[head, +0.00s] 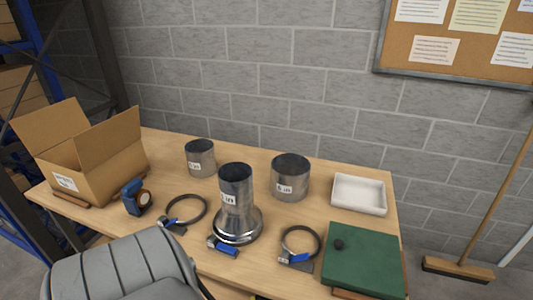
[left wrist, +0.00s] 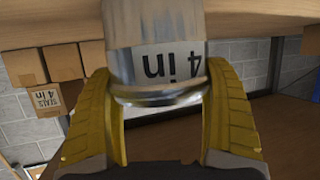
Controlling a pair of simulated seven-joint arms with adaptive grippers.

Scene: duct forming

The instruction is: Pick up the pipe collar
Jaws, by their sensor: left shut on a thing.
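In the left wrist view, my left gripper (left wrist: 160,86) has its two yellow fingers shut on a shiny metal pipe collar (left wrist: 150,40). The collar has a white label reading "4 in" upside down and a rounded rim between the fingers. Its upper end meets the wooden surface at the top of the picture; I cannot tell whether they touch. In the head view, a flared metal pipe piece (head: 237,195) stands on the table, between a smaller metal cylinder (head: 201,158) and a wider one (head: 290,178).
The wooden table (head: 152,240) also holds an open cardboard box (head: 112,165), a blue tape tool (head: 132,195), ring clamps with blue handles (head: 185,216), a white tray (head: 359,195) and a green case (head: 362,262).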

